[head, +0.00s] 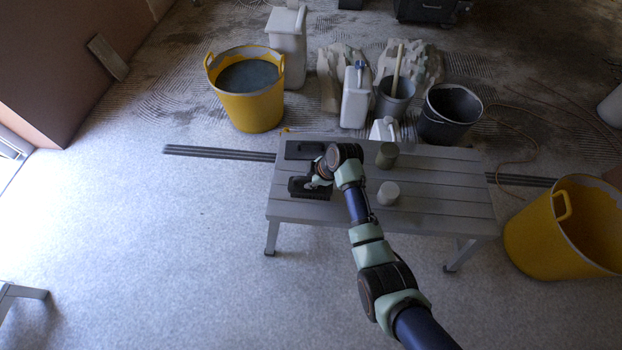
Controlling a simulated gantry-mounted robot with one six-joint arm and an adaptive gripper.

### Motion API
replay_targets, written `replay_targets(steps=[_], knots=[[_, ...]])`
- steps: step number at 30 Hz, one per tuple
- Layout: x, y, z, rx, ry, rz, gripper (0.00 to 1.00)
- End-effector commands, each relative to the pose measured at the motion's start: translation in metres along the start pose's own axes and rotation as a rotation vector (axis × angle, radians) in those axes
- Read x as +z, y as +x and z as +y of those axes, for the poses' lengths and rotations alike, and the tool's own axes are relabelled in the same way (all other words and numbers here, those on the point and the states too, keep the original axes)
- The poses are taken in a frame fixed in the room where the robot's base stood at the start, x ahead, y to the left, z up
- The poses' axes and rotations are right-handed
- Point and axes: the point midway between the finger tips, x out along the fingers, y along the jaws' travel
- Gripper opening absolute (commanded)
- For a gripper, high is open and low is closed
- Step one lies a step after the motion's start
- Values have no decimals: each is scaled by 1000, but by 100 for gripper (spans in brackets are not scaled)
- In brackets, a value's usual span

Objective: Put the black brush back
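A black brush (299,189) is at the left end of the grey slatted bench (440,190), with its dark bristles facing down. My gripper (315,183) is right at the top of the brush. The fingers are small and dark against it, so I cannot tell whether they are shut on it. I also cannot tell whether the brush rests on the bench or is held just above it. A flat dark rectangular piece (304,150) lies on the bench just behind the brush.
Another yellow tub (545,235) stands right. The bench's right part is clear.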

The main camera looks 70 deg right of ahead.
Motion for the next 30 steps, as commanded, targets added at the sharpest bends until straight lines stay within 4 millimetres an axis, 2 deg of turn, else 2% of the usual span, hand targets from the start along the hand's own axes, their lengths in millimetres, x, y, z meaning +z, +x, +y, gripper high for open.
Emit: replay_targets(steps=[2, 10, 13, 24, 30], knots=[[0, 0, 0, 0, 0, 0, 42], [0, -1, 0, 0, 0, 0, 42], [-2, -9, 2, 1, 0, 0, 42], [-3, -97, 2, 2, 1, 0, 42], [-2, -121, 1, 1, 1, 0, 42]])
